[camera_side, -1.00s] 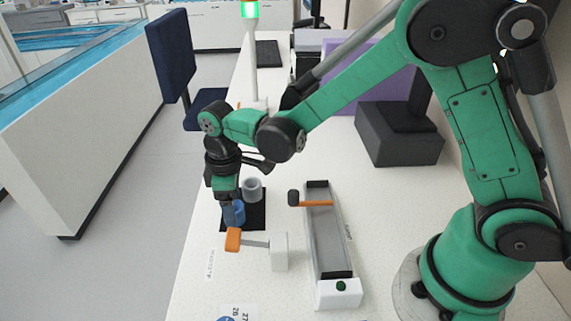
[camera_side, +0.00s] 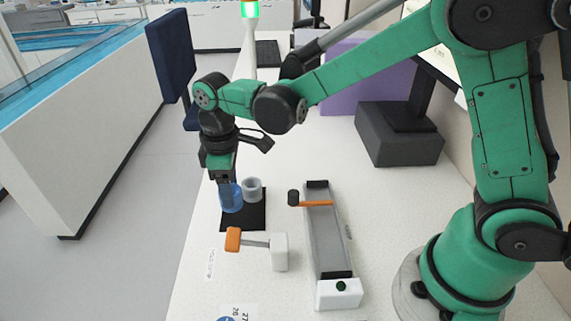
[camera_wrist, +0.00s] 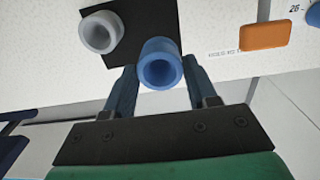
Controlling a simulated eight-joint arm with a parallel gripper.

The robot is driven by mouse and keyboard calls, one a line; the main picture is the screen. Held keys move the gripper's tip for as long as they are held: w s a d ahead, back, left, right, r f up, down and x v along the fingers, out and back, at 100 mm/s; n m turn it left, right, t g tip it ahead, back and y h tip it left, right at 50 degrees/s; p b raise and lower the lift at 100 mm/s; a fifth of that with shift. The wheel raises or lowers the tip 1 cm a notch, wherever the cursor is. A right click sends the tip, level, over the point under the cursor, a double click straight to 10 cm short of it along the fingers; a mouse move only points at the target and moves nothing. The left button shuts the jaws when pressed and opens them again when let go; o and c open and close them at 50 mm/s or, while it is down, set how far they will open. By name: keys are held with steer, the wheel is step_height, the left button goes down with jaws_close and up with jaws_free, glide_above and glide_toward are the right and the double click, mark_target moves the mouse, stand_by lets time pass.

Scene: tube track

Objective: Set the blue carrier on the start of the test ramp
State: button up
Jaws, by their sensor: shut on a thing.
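The blue carrier (camera_side: 231,198) is a short open cylinder. My gripper (camera_side: 226,184) is shut on it and holds it over the black mat (camera_side: 243,221); I cannot tell how far it is above the mat. In the wrist view the blue carrier (camera_wrist: 160,64) sits between the two fingers of my gripper (camera_wrist: 157,88), its round opening towards the camera. The test ramp (camera_side: 325,240) is a long grey channel with dark ends, to the right of the mat. An orange bar with a black end (camera_side: 311,203) crosses it near its far end.
A grey-white carrier (camera_side: 252,188) stands on the mat close beside the blue one and also shows in the wrist view (camera_wrist: 100,32). A white block with an orange-ended lever (camera_side: 279,251) stands between mat and ramp. A dark grey box (camera_side: 400,140) stands behind the ramp.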

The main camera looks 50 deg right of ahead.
steer(key=shift+r, duration=0.75)
steer(key=shift+r, duration=0.1)
